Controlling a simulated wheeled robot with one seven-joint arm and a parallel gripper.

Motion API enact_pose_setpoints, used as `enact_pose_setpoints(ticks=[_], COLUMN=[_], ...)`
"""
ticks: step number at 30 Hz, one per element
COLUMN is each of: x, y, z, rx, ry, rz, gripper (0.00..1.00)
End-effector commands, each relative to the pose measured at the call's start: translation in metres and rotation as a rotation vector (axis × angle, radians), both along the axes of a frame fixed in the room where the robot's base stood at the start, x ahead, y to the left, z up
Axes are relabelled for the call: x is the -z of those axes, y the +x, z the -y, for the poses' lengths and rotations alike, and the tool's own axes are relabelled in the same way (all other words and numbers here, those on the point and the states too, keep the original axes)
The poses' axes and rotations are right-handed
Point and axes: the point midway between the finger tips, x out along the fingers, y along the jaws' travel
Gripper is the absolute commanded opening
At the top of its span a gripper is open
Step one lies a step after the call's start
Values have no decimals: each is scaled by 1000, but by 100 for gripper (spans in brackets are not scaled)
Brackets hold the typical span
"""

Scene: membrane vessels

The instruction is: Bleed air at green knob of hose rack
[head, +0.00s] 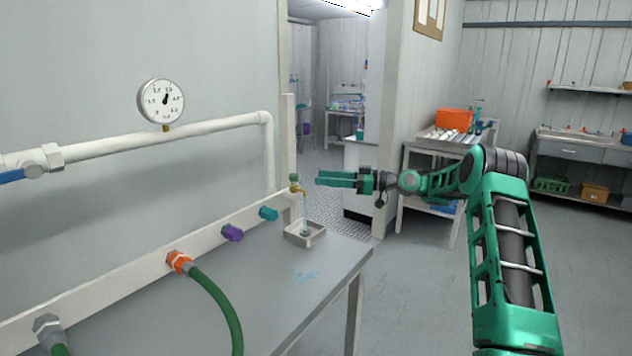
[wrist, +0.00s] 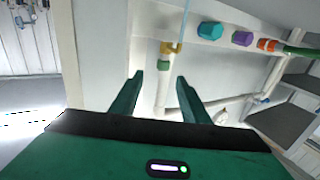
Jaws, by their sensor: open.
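The green knob (head: 294,178) sits on a brass bleed tap (head: 301,190) at the far end of the white hose rack (head: 120,272). A thin bluish stream (head: 305,212) runs from the tap into a small square tray (head: 291,236). My gripper (head: 318,180) is open and empty, just right of the knob at about its height, with a small gap. In the wrist view the green knob (wrist: 163,67) shows between and slightly beyond the fingertips (wrist: 160,78), not visibly touched. The stream (wrist: 184,18) shows there too.
Teal (head: 268,213) and purple (head: 232,232) fittings and an orange coupling (head: 178,260) with a green hose line the rack. A round gauge (head: 161,101) stands on the white pipe above.

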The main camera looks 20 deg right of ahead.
Motion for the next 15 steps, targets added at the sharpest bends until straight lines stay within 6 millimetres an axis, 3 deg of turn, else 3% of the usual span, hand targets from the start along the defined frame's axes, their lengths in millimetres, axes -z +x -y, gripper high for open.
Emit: enact_pose_setpoints(ticks=[10,11,12,15], x=[0,0,0,-1], y=[-1,-1,-1,-2], z=[1,1,1,-3], rx=[-1,-1,0,12], ry=[0,0,0,4], rz=[0,0,0,-1], gripper=[42,39,31,31])
